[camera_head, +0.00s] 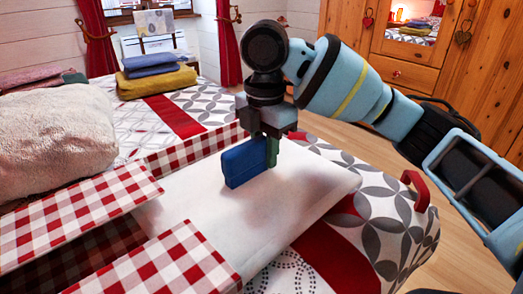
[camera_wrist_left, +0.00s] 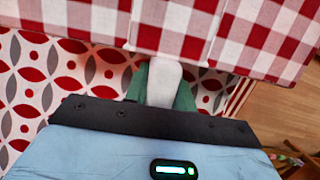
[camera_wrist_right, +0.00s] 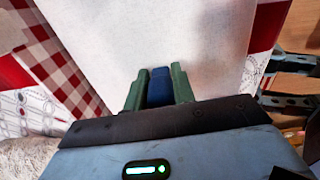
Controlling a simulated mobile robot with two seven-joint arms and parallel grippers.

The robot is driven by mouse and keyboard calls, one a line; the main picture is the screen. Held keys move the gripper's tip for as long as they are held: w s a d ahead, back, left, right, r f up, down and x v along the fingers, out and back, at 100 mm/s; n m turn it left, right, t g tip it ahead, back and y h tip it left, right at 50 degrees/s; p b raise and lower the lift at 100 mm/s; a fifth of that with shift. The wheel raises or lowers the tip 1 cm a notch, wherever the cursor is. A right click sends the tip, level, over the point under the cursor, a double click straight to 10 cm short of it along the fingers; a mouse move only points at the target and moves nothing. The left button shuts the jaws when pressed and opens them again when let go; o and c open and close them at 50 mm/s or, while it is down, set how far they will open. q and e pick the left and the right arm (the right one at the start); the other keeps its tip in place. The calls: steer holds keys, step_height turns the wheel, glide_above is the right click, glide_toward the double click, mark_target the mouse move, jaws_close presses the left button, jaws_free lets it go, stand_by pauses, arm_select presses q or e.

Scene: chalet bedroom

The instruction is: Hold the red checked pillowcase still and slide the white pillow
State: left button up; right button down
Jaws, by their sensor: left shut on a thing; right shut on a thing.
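The red checked pillowcase (camera_head: 85,215) lies on the bed at the left, its open mouth facing right. It also fills the top of the left wrist view (camera_wrist_left: 262,32). The white pillow (camera_head: 300,200) lies flat, its left part between the checked layers and its right part bare; it shows in the right wrist view (camera_wrist_right: 195,35). My right gripper (camera_head: 273,150) is above the bare pillow, shut on a blue tab (camera_head: 246,163). My left gripper (camera_wrist_left: 162,88) is shut on a white tab (camera_wrist_left: 163,78) at the pillowcase's edge. The head view does not show it.
A fluffy cream cushion (camera_head: 50,140) lies at the left. Folded yellow and blue cloths (camera_head: 157,78) are stacked at the back. A red loop (camera_head: 415,189) stands at the bed's right edge. Wooden floor (camera_head: 465,225) and a wooden wardrobe (camera_head: 405,55) are to the right.

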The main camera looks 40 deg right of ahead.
mark_target(289, 152)
steer(key=shift+w+d, duration=0.15)
steer(key=shift+d, duration=1.95)
steer(key=shift+w+d, duration=0.1)
steer(key=shift+d, duration=1.5)
steer(key=c, duration=1.1)
jaws_free()
steer(key=shift+r, duration=6)
